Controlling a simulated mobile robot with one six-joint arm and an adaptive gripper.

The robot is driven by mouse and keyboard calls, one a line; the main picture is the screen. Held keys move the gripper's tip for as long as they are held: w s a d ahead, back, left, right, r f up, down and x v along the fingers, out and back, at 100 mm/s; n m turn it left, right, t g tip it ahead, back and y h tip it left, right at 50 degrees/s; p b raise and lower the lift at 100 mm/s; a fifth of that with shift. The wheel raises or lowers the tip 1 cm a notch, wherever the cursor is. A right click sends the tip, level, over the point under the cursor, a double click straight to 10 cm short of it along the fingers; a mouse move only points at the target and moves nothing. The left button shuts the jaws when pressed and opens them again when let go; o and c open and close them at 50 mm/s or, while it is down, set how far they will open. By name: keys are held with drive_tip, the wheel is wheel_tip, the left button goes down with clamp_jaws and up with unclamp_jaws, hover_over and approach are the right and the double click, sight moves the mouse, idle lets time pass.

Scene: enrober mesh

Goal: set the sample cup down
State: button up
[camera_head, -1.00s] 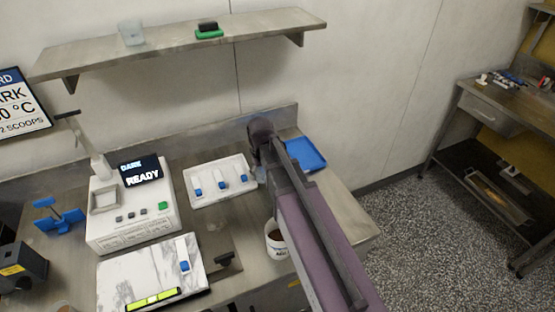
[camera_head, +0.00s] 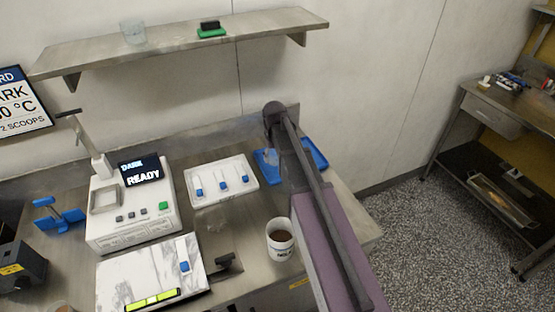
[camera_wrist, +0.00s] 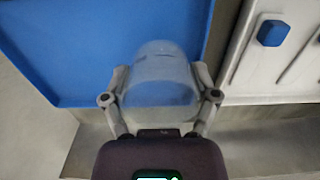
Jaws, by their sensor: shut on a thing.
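The sample cup (camera_wrist: 160,72) is clear and translucent, held between the two fingers of my gripper (camera_wrist: 161,92) in the wrist view. My gripper is shut on it. Behind the cup in the wrist view is the blue tray (camera_wrist: 70,45). In the head view the cup (camera_head: 270,157) shows faintly beside my arm, over the left part of the blue tray (camera_head: 314,153). My arm hides the middle of that tray. I cannot tell whether the cup's base touches the tray.
A white mug (camera_head: 280,247) with brown contents stands nearer. The machine (camera_head: 135,218) reading "READY" is further left. A shelf (camera_head: 180,43) runs above the bench.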

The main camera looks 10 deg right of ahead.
sight(277, 160)
drive_tip(key=shift+w, duration=0.15)
drive_tip(key=shift+w+d, duration=0.2)
drive_tip(key=shift+w, duration=0.05)
drive_tip(key=shift+w+d+f, duration=0.1)
drive_tip(key=shift+w+d, duration=0.2)
drive_tip(key=shift+w, duration=0.2)
drive_tip(key=shift+w+d+f, duration=0.1)
drive_tip(key=shift+w+d, duration=0.2)
drive_tip(key=shift+w, duration=0.2)
drive_tip(key=shift+s+f+b, duration=0.25)
drive_tip(key=shift+f+b, duration=0.75)
drive_tip(key=shift+b, duration=0.2)
drive_tip(key=shift+a+f+b, duration=0.1)
drive_tip(key=shift+f+b, duration=0.6)
drive_tip(key=shift+f, duration=0.2)
drive_tip(key=o, duration=0.9)
drive_tip(key=shift+r, duration=0.15)
